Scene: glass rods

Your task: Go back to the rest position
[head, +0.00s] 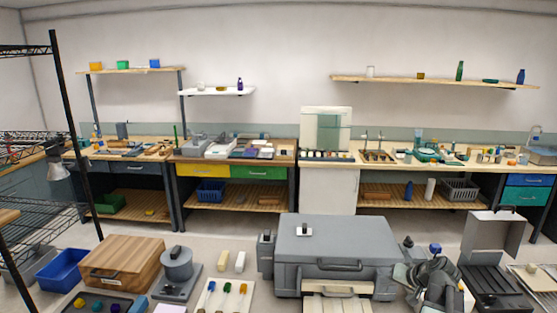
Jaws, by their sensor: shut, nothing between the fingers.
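My gripper (407,272) seems to be at the left side of this dark cluster of links. It is shut with nothing in it, and its fingertips are hard to make out. Several rods with blue, green and orange ends (228,289) lie on a pale board (222,308) at the lower middle, well left of my gripper.
A wooden box (122,262), a blue bin (62,271) and a grey round device (177,264) stand left. An open dark case (495,240) is close right of my arm. A black wire rack (70,120) stands far left.

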